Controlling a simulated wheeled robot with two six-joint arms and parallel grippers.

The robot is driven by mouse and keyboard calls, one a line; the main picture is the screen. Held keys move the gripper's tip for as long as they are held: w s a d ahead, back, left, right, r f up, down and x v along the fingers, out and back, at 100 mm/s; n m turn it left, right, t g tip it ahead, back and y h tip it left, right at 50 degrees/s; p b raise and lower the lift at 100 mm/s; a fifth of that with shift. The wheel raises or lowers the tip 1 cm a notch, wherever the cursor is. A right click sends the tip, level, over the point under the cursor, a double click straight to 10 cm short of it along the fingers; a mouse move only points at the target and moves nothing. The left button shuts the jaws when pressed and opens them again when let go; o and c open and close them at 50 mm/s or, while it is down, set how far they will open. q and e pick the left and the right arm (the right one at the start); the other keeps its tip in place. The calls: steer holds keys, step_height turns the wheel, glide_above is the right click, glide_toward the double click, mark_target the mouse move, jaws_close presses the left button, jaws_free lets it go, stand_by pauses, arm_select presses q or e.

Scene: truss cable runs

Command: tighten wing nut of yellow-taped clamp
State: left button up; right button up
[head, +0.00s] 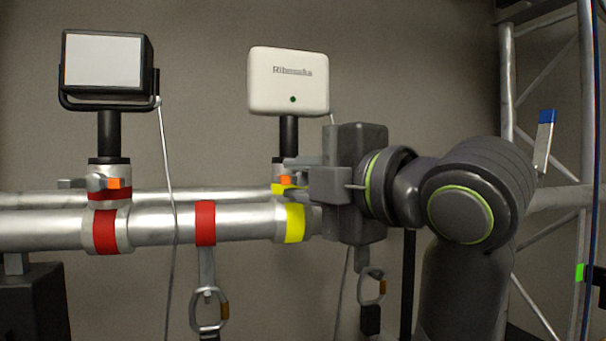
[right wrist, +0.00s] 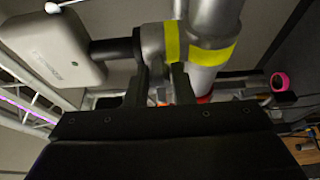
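The yellow-taped clamp (head: 295,222) sits on the front truss tube under the white box device (head: 288,82) and its black post. Its wing nut, with an orange tip (head: 285,181), shows just left of my right gripper (head: 300,176). In the right wrist view the yellow tape (right wrist: 210,52) lies just beyond the fingers of my right gripper (right wrist: 160,82). The two fingers stand apart, with a bit of orange (right wrist: 161,103) low between them. I cannot tell whether they touch the nut, which is mostly hidden. My left gripper is not in view.
A red-taped clamp (head: 105,232) holds a black lamp (head: 105,65) at the left. A red band (head: 205,223) carries a hanging strap with a carabiner (head: 208,310). A thin cable (head: 168,200) hangs between. A truss tower (head: 508,80) stands at the right.

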jaws_close()
